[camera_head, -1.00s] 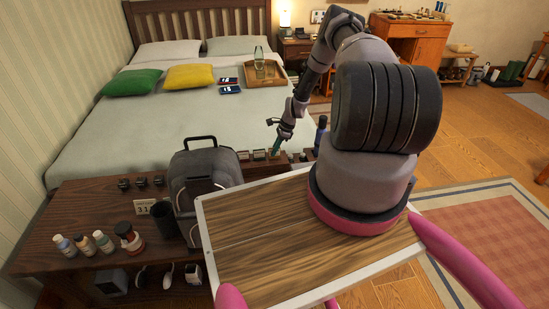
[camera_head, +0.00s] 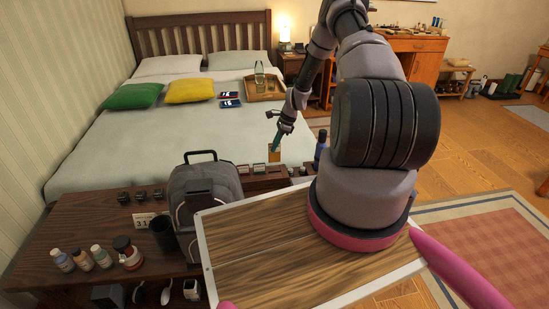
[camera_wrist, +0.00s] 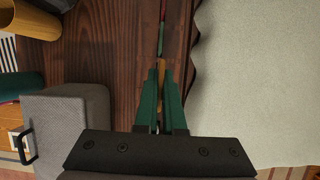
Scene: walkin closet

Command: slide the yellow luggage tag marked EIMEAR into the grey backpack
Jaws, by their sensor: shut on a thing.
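The grey backpack (camera_head: 205,186) stands upright on the dark wooden bench, with its black handle on top. In the wrist view its grey body (camera_wrist: 70,112) lies at the lower left. My gripper (camera_head: 278,143) is right of the backpack, above the row of small items. Its green fingers (camera_wrist: 160,82) are shut on a thin yellow-brown tag (camera_head: 274,154), which hangs below them. In the wrist view the tag (camera_wrist: 161,68) shows edge-on between the fingertips. I cannot read any name on it.
The bench (camera_head: 95,215) holds bottles (camera_head: 84,260), a dark cup (camera_head: 163,233) and a number card (camera_head: 146,221). A low row of small items (camera_head: 258,170) lies right of the backpack. The bed (camera_head: 190,130) is behind; a blue bottle (camera_head: 320,149) stands at the right.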

